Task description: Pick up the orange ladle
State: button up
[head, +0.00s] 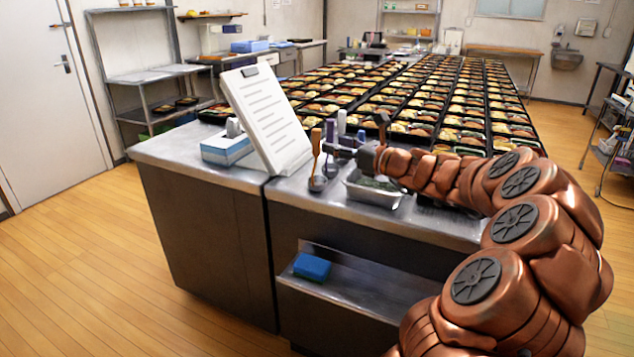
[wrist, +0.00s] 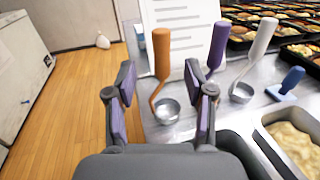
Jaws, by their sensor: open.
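The orange ladle (head: 316,158) stands upright on the steel counter in the head view, with its bowl down and its orange handle up. In the wrist view the orange ladle (wrist: 161,62) stands beyond the fingertips, its handle in line with the space between them and its bowl resting on the counter. In the wrist view my gripper (wrist: 165,88) is open, with a finger on each side and nothing held. I cannot tell how far the fingertips are from the handle.
A purple-handled ladle (wrist: 217,45) and a white-handled ladle (wrist: 262,42) stand to the right. A blue-handled tool (wrist: 289,83) and a food pan (wrist: 295,145) lie farther right. A clipboard (head: 262,115) leans behind the orange ladle. Bento trays (head: 440,110) fill the long table.

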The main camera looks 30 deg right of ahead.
aim_at(316, 152)
jog(key=shift+f+x, duration=0.15)
jog(key=shift+x, duration=1.75)
jog(key=shift+f+x, duration=0.2)
jog(key=shift+x, duration=1.65)
jog(key=shift+d, duration=0.1)
jog(key=shift+c, duration=0.3)
grip_shut()
